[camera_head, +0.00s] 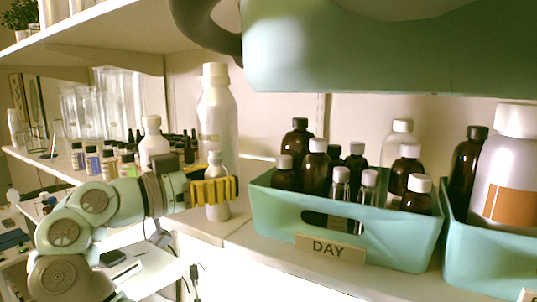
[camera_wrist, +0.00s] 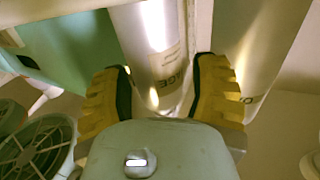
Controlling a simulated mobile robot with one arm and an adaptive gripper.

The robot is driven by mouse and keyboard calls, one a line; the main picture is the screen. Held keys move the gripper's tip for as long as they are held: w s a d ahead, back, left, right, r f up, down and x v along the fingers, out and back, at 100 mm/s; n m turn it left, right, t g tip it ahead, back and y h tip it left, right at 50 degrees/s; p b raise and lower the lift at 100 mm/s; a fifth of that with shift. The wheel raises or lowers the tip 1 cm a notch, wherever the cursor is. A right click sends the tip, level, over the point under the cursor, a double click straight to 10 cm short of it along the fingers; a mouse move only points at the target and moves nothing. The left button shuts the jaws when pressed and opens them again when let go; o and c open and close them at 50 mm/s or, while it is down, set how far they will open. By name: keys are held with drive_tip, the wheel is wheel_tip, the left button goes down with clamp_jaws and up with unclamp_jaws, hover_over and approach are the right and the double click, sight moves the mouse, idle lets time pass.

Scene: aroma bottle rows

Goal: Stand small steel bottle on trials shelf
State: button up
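The small steel bottle (camera_head: 217,211) is pale silver with a narrow neck and a light cap. It stands upright in the head view, its base at the shelf surface left of the DAY bin. My gripper (camera_head: 236,188) comes in from the left, level with its middle, and the yellow fingers hide part of the body. In the wrist view a silvery cylinder with printed letters (camera_wrist: 160,50) shows between the fingers of my gripper (camera_wrist: 163,85). The fingers stand apart around it; whether both touch it is unclear. No sign naming the trials shelf is readable.
A tall steel bottle (camera_head: 216,105) stands close behind. The green DAY bin (camera_head: 400,236) holds several brown bottles; another green bin (camera_head: 480,255) is further right. A green container (camera_head: 350,70) hangs over the front. Left are small vials (camera_head: 92,160), a white bottle (camera_head: 153,140) and glassware (camera_head: 85,110).

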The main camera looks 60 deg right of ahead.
drive_tip(key=shift+o, duration=0.6)
